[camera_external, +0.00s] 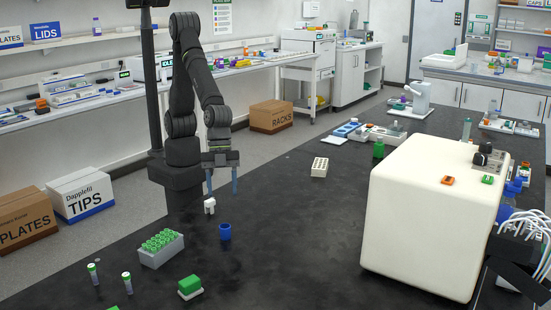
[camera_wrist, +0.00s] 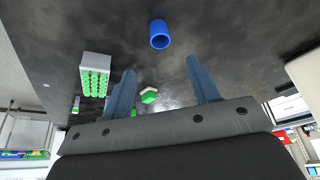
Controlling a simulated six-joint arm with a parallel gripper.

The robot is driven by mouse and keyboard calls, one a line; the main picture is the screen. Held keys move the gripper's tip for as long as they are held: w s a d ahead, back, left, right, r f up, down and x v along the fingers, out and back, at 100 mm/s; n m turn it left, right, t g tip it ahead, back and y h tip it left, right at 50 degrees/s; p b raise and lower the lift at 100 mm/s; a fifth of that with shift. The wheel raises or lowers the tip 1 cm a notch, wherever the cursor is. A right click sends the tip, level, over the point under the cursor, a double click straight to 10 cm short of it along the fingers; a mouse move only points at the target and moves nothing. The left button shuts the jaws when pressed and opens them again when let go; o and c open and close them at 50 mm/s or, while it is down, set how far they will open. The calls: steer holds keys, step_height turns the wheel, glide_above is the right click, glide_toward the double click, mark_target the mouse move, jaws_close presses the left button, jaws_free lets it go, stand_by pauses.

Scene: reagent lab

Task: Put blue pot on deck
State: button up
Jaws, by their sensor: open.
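The blue pot (camera_external: 225,231) stands upright on the dark bench (camera_external: 285,240), right of the green-capped tube rack. In the wrist view the blue pot (camera_wrist: 159,35) is near the top middle, beyond my fingertips. My gripper (camera_external: 222,190) is open and empty, pointing down above the bench, a little behind the pot and apart from it. In the wrist view the two blue fingers of my gripper (camera_wrist: 160,66) are spread wide. No surface is marked as the deck; a large cream box (camera_external: 415,225) with a broad top stands at the right.
A small white container (camera_external: 209,206) stands just behind the pot. A grey rack of green-capped tubes (camera_external: 161,247) is to the left, and a green-topped block (camera_external: 190,287) is in front. A white rack (camera_external: 319,167) and green bottle (camera_external: 378,149) stand farther back. The mid-bench is clear.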

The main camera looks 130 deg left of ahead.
glide_toward(226, 238)
steer(key=shift+w+d+f, duration=0.25)
steer(key=shift+d+f, duration=0.3)
steer(key=shift+f, duration=0.05)
steer(key=f, duration=0.4)
steer(key=shift+w, duration=0.3)
steer(key=shift+w+d+f, duration=0.2)
steer(key=shift+d+f, duration=0.05)
steer(key=shift+f, duration=0.35)
steer(key=c, duration=1.1)
steer(key=shift+r, duration=0.15)
